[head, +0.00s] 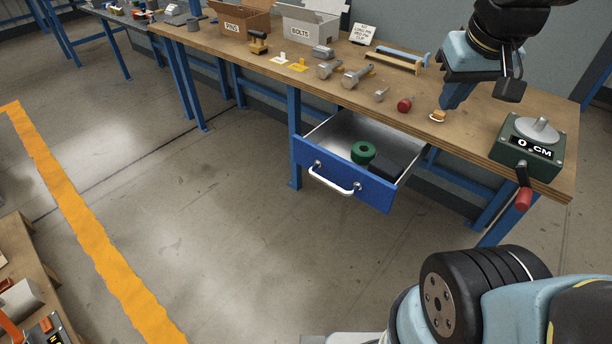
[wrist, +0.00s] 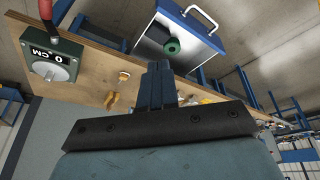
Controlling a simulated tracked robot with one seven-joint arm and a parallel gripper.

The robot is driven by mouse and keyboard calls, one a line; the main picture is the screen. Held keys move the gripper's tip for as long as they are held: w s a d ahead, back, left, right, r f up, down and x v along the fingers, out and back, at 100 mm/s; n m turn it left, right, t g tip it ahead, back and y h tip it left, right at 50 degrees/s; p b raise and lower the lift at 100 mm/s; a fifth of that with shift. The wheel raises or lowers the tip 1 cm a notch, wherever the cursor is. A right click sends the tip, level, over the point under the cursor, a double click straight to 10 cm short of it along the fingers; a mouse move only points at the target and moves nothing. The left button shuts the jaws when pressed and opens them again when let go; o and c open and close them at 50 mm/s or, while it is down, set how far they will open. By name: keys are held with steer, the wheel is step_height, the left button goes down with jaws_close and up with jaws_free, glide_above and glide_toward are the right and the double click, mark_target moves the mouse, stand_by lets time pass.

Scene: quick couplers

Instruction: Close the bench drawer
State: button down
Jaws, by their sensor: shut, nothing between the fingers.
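The bench drawer (head: 372,188) is pulled out from under the wooden bench (head: 540,178). It has a blue front and a white bar handle (head: 331,181). Inside lie a green ring (head: 363,152) and a dark box (head: 388,166). The open drawer also shows upside down at the top of the wrist view (wrist: 190,29), with its handle (wrist: 201,17). My gripper (head: 449,103) is above the bench top, right of the drawer and apart from it. Its fingers (wrist: 158,66) are together and empty.
A green box reading "0 CM" with a red-handled crank (head: 528,148) stands at the bench's right end. The floor before the drawer (head: 240,240) is clear.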

steer(key=w+a+f+n+g+h, duration=0.2)
steer(key=w+a+f+n+h, duration=0.35)
steer(key=f, duration=0.45)
steer(key=w+a+f+n+g+h, duration=0.25)
steer(key=w+a+f+n, duration=0.3)
steer(key=a+f, duration=0.4)
steer(key=s+a+f+n+t+h, duration=0.2)
steer(key=a+f+n+t, duration=0.65)
steer(key=f, duration=0.35)
steer(key=s+a+f+n+t+h, duration=0.25)
steer(key=a+f+n+t, duration=0.55)
steer(key=f, duration=0.4)
steer(key=a+x, duration=0.1)
steer(key=x, duration=1.2)
steer(key=shift+w+d, duration=0.15)
steer(key=shift+w, duration=0.5)
steer(key=shift+m, duration=0.25)
